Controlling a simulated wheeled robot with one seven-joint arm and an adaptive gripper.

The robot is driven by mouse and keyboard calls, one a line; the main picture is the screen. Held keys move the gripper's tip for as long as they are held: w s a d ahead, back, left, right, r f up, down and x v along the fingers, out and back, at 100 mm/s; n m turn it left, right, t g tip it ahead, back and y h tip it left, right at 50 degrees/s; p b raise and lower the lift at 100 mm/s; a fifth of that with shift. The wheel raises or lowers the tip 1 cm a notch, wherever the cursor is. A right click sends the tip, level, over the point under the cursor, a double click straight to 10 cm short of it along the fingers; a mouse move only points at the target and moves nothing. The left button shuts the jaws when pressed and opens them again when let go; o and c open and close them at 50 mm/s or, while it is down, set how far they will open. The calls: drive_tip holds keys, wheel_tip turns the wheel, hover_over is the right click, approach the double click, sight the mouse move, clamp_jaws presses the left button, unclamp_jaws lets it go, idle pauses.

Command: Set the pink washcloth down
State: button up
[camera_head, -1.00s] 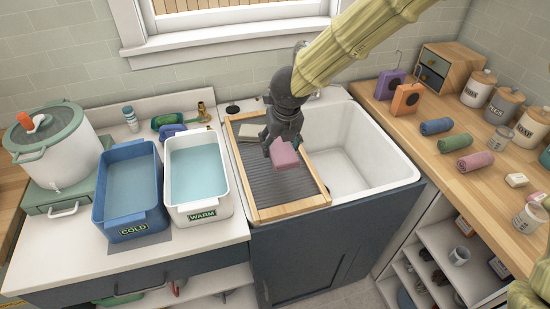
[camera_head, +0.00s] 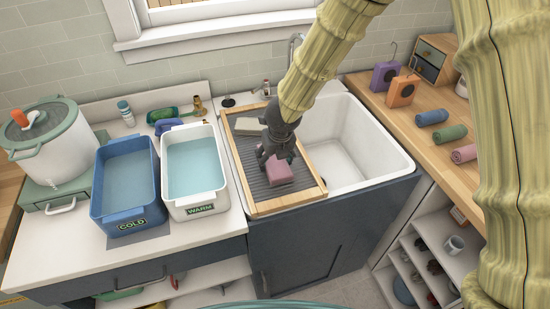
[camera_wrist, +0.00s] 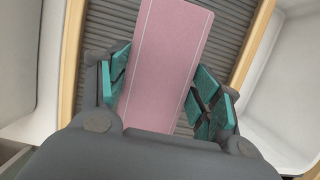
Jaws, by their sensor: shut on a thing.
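The pink washcloth (camera_head: 278,172) is a folded pink block over the ribbed grey washboard (camera_head: 297,191) with its wooden frame. My gripper (camera_head: 270,155) is above and behind it, pointing down, shut on the washcloth. In the wrist view the washcloth (camera_wrist: 165,60) lies lengthwise between the teal finger pads of my gripper (camera_wrist: 160,95), with grey ribs showing on both sides. The washcloth looks very close to the board; I cannot tell whether it touches it.
A pale bar (camera_head: 250,125) lies at the board's back. The white sink basin (camera_head: 345,150) is open at right. Blue COLD tub (camera_head: 126,215) and white WARM tub (camera_head: 200,201) stand left. Rolled cloths (camera_head: 449,133) lie on the wooden counter (camera_head: 412,130).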

drive_tip(key=shift+f, duration=0.25)
drive_tip(key=o, duration=1.1)
drive_tip(key=shift+r, duration=0.15)
drive_tip(key=shift+b+v, duration=0.35)
drive_tip(key=shift+v, duration=5.7)
